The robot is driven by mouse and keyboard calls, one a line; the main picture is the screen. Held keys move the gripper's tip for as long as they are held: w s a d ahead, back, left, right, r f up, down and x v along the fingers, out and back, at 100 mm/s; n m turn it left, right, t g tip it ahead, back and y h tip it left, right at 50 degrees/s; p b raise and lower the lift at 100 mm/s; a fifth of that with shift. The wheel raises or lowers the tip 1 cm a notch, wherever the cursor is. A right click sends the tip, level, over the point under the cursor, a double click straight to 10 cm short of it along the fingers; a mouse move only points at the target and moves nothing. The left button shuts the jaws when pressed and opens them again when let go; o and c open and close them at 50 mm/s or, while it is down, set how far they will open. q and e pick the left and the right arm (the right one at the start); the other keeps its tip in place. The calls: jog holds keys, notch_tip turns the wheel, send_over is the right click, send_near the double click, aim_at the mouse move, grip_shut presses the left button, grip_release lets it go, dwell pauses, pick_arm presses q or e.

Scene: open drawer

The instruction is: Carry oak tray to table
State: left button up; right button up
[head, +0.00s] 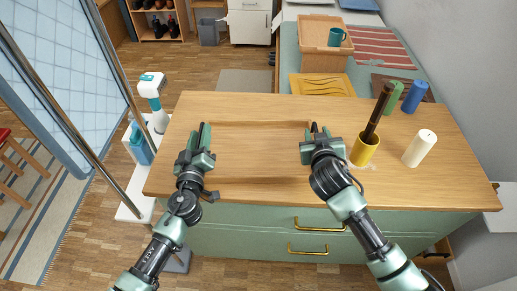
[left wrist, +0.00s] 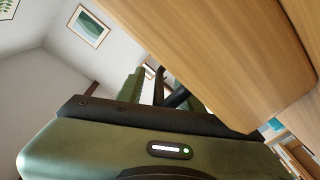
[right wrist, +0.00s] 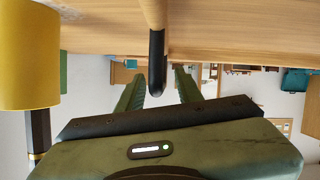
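The oak tray (head: 258,152) is a wide, shallow wooden tray lying flat on the wooden top of a green cabinet. My left gripper (head: 203,135) is at its left end, and my right gripper (head: 317,135) is at its right end. In the right wrist view, the open fingers (right wrist: 160,85) stand either side of a dark handle end (right wrist: 157,62), with a gap. In the left wrist view, the fingers (left wrist: 160,85) are also apart, with a dark bar between them. Which surface is the task's table is not clear.
A yellow cup (head: 364,150) holding a dark rod stands close to my right gripper. A cream candle (head: 420,148), a green cylinder (head: 395,98) and a blue one (head: 414,96) stand further right.

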pick_arm(q)
grip_shut()
pick_arm(e)
grip_shut()
